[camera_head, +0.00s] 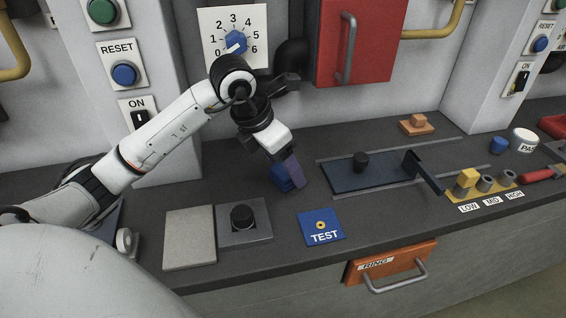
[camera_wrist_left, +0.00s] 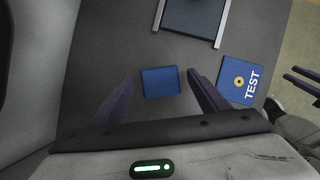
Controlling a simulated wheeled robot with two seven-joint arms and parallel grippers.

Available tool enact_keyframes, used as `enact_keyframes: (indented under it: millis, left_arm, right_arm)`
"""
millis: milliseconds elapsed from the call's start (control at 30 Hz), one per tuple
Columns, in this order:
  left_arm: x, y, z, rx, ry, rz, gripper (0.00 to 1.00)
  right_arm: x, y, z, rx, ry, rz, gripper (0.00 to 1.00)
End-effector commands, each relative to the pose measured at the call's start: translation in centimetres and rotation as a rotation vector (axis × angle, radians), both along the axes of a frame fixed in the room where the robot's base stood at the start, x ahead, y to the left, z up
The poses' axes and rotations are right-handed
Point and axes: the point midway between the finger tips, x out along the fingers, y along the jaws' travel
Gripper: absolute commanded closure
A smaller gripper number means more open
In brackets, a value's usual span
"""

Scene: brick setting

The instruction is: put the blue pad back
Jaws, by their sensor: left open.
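A small blue pad (camera_wrist_left: 161,82) lies on the dark counter in the left wrist view, between the two fingers of my left gripper (camera_wrist_left: 161,78), with a gap on each side. The left gripper is open and points down. In the head view the blue pad (camera_head: 279,183) is partly hidden by a purple finger of the left gripper (camera_head: 287,176). A larger blue plate marked TEST (camera_head: 322,227) lies flat nearer the front edge; it also shows in the left wrist view (camera_wrist_left: 240,80). Two dark prongs at the wrist view's right edge may be my right gripper (camera_wrist_left: 302,78).
A dark slide plate with a black knob (camera_head: 361,162) and an upright end is to the right. A grey plate with a black knob (camera_head: 242,216) and a bare grey plate (camera_head: 189,238) are at front left. A dial (camera_head: 234,43) is on the wall behind my arm.

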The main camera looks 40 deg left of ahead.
Motion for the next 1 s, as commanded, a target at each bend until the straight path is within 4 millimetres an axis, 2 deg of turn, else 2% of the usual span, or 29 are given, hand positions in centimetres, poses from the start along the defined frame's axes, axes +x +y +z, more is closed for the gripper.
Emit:
enact_keyframes:
  millis: [167, 400, 600, 767, 1000]
  left_arm:
    - [-0.7, 0.3, 2.2, 0.002, -0.005, 0.000, 0.31]
    - [-2.6, 1.0, 7.2, 0.002, -0.006, 0.001, 0.31]
    - [-3.8, 1.3, 10.1, 0.001, -0.005, 0.001, 0.31]
    - [-4.3, 1.4, 11.1, 0.001, -0.001, 0.000, 0.31]
    - [-4.4, 1.4, 11.2, 0.000, 0.000, 0.000, 0.31]
  right_arm:
    - [0.0, 0.0, 0.1, 0.001, -0.001, -0.001, 0.69]
    - [-0.1, -0.1, 0.0, 0.000, 0.003, -0.002, 0.69]
    - [-0.2, -0.1, 0.0, 0.000, 0.005, -0.003, 0.69]
    - [-0.1, -0.1, 0.1, 0.000, 0.004, -0.003, 0.69]
    - [-0.1, -0.2, 0.1, 0.000, 0.004, -0.005, 0.69]
